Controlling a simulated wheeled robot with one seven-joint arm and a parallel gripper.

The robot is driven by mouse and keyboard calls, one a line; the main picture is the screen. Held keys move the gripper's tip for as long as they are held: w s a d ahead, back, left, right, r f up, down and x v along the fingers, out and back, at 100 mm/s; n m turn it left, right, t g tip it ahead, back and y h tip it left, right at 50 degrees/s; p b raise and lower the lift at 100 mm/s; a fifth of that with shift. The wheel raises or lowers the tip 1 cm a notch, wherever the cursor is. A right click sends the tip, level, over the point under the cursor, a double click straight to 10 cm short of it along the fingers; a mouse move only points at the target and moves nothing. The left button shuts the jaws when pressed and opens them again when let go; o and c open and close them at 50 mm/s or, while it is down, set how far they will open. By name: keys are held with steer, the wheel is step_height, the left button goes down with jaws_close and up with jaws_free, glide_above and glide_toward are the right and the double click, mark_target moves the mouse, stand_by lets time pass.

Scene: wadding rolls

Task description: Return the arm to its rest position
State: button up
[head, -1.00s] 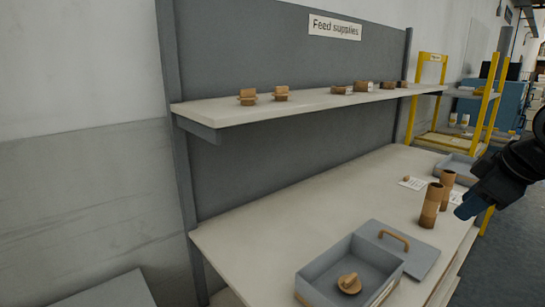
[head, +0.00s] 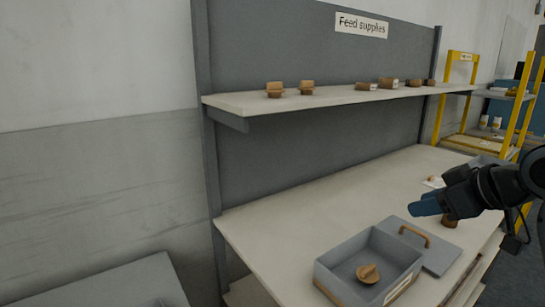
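My gripper (head: 427,205) comes in from the right edge of the head view, above the workbench (head: 300,218). Its blue fingertips point left and it looks empty. They appear close together, but from this side I cannot tell whether a gap is between them. A brown cylinder (head: 450,222) is mostly hidden behind my gripper. Below it, a grey open box (head: 340,262) holds a small wooden knobbed piece (head: 368,273).
A shelf (head: 235,103) under the "Feed supplies" sign (head: 361,25) carries several small brown pieces. A yellow rack (head: 457,95) stands at the back right. A grey surface (head: 110,285) is at the lower left. The bench's left part is clear.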

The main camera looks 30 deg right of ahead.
steer(key=w+a+f+m+t+y+b, duration=0.1)
steer(key=w+a+f+m+t, duration=0.15)
steer(key=a, duration=0.45)
steer(key=w+a+f+m+t+b, duration=0.1)
steer(key=w+a+f+t, duration=0.1)
steer(key=w+a+f, duration=0.3)
steer(key=s+a+f+m, duration=0.1)
steer(key=a+f, duration=0.1)
steer(key=a, duration=0.1)
steer(key=s+a+f+b, duration=0.1)
steer(key=s+a+f, duration=0.1)
steer(key=a, duration=0.1)
steer(key=s+a+f+m+h+b, duration=0.1)
steer(key=s+a+f, duration=0.1)
steer(key=a, duration=0.2)
steer(key=shift+f+m, duration=0.35)
steer(key=shift+f, duration=0.05)
steer(key=s+a+f+h+b, duration=0.1)
steer(key=s+a+f, duration=0.25)
steer(key=s, duration=0.25)
steer(key=s+a+f+b, duration=0.1)
steer(key=s+a+f, duration=0.2)
steer(key=s+f, duration=0.3)
steer(key=s+n+y+b, duration=0.2)
steer(key=s+n, duration=0.3)
steer(key=s, duration=1.2)
steer(key=shift+s+r, duration=0.25)
steer(key=shift+r, duration=0.2)
